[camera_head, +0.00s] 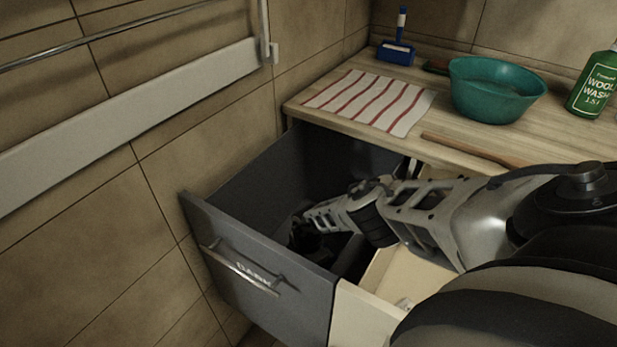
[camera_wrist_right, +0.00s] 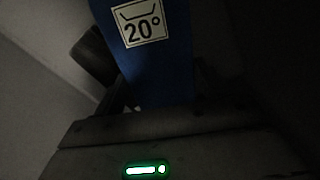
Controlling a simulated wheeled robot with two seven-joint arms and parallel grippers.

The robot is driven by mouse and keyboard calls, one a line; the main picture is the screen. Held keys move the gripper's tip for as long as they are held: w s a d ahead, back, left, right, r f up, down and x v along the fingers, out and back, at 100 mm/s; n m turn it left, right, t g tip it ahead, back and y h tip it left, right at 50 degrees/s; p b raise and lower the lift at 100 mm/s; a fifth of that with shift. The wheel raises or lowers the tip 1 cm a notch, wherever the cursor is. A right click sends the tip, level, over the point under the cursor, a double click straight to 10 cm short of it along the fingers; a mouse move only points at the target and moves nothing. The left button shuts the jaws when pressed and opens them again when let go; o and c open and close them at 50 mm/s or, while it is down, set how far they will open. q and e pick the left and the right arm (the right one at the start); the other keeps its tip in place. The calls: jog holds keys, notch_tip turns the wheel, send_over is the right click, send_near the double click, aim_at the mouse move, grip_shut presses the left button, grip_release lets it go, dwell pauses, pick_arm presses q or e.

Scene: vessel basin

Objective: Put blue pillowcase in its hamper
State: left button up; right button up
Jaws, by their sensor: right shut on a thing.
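The blue pillowcase (camera_wrist_right: 150,75) fills the middle of the right wrist view and shows a white tag with a wash-tub sign and "20°". My right gripper (camera_wrist_right: 140,108) is shut on it. In the head view my right gripper (camera_head: 305,238) is down inside an open dark grey pull-out hamper (camera_head: 240,250), below its rim. The pillowcase cannot be made out there in the dark. My left gripper is out of view.
A cream pull-out hamper (camera_head: 365,318) stands open right beside the grey one. The counter above holds a striped cloth (camera_head: 370,101), a teal basin (camera_head: 494,90), a green wool wash bottle (camera_head: 596,85) and a blue brush (camera_head: 397,50). A tiled wall is close on the left.

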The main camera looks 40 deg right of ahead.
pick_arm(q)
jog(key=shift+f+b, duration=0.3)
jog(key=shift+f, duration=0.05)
pick_arm(e)
jog(key=shift+f, duration=0.5)
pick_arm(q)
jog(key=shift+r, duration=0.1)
pick_arm(e)
jog(key=o, duration=1.1)
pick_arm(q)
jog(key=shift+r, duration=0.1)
pick_arm(e)
jog(key=shift+r, duration=0.15)
jog(key=shift+r+p, duration=0.3)
jog(key=shift+p, duration=0.15)
notch_tip(320, 180, up, 3)
jog(key=p, duration=0.2)
jog(key=shift+p, duration=0.35)
jog(key=shift+r, duration=0.35)
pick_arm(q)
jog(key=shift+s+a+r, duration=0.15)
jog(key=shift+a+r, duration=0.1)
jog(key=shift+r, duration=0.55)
pick_arm(e)
jog(key=shift+r, duration=4.35)
